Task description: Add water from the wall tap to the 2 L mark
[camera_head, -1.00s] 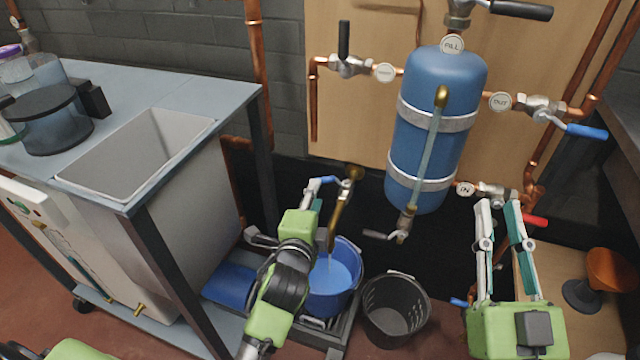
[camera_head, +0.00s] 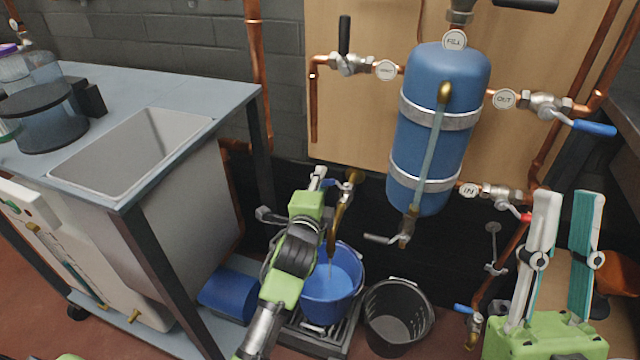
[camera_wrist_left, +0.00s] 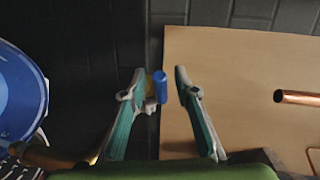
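The wall tap (camera_head: 345,200) is brass, with its spout pointing down over a blue bucket (camera_head: 352,283). A thin stream falls from the spout into the light blue water (camera_head: 335,281). I cannot read a 2 L mark. My left gripper (camera_head: 319,180) is at the tap's lever, mostly hidden by its own arm. In the left wrist view its fingers (camera_wrist_left: 160,72) are apart, with the blue lever (camera_wrist_left: 160,91) showing between them; I cannot tell whether they touch it. The bucket is at that view's left edge (camera_wrist_left: 18,95). My right gripper (camera_head: 567,197) is open and empty at the right.
The bucket stands on a dark grate (camera_head: 310,338). A black basket (camera_head: 396,315) stands right of it. A trolley with a sink basin (camera_head: 140,150) is at the left. A blue tank (camera_head: 447,75) with pipes and valves is on the wooden board, above and right of the tap.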

